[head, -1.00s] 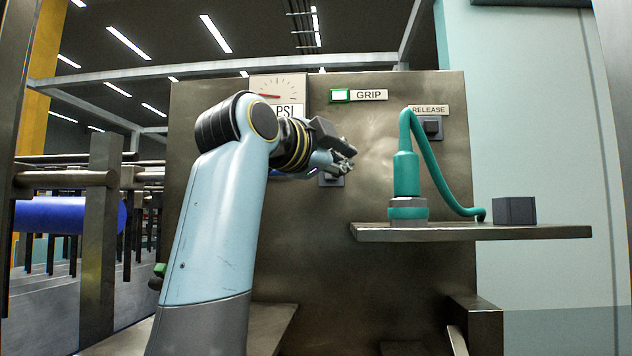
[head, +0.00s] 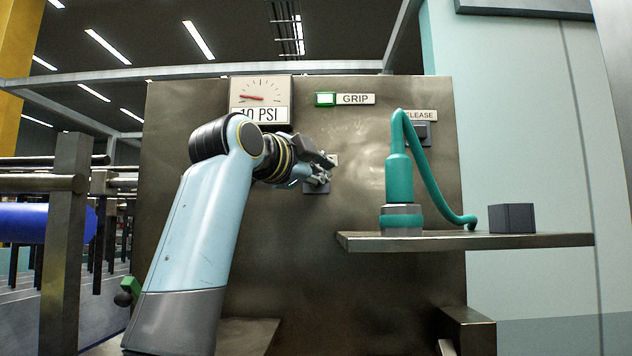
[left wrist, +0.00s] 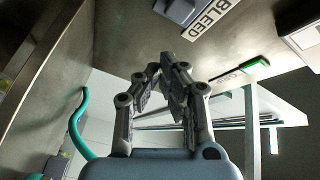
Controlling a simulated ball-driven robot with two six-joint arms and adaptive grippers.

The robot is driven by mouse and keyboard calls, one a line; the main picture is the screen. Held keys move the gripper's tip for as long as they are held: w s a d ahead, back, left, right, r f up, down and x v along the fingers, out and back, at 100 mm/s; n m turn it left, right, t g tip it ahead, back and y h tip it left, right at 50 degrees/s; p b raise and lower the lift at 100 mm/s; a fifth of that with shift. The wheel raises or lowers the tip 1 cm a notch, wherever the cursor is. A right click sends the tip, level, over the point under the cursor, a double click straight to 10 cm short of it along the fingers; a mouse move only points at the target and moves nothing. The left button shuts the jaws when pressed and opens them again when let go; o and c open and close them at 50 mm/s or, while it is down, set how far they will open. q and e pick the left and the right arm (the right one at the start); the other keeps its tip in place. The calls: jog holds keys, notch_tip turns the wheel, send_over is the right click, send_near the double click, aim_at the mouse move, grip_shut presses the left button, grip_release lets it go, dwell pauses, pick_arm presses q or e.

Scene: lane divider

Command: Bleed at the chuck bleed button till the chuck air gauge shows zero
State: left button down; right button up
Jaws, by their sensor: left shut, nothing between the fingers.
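The chuck air gauge (head: 261,88) is at the top left of the metal panel. Its readout says 10 PSI and its red needle points left. My left gripper (head: 322,173) is shut and empty, in front of the dark button box (head: 316,189) below the GRIP label. The fingers partly hide that box in the head view. In the left wrist view, the BLEED label (left wrist: 211,21) and a grey button box (left wrist: 181,10) lie at the top, beyond the closed fingers (left wrist: 166,75). I cannot tell whether the fingertips touch the button. My right gripper is not in view.
A green-lit lamp (head: 326,99) sits beside the GRIP label (head: 355,99). The RELEASE button (head: 422,131) is to its right. A shelf (head: 465,241) juts out at right, holding a teal hose unit (head: 398,180) and a dark block (head: 511,218).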

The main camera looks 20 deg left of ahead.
pick_arm(q)
jog(key=w, duration=0.2)
jog(key=w+a, duration=0.1)
jog(key=w, duration=0.1)
jog(key=shift+w+a, duration=0.2)
jog(key=shift+w, duration=0.1)
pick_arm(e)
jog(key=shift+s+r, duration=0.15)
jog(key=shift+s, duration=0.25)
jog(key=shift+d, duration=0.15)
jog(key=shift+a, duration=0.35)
pick_arm(q)
jog(key=shift+w+p, duration=0.15)
jog(key=shift+p, duration=0.15)
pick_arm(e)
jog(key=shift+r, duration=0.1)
pick_arm(q)
jog(key=shift+w+a, duration=0.15)
jog(key=shift+w, duration=0.1)
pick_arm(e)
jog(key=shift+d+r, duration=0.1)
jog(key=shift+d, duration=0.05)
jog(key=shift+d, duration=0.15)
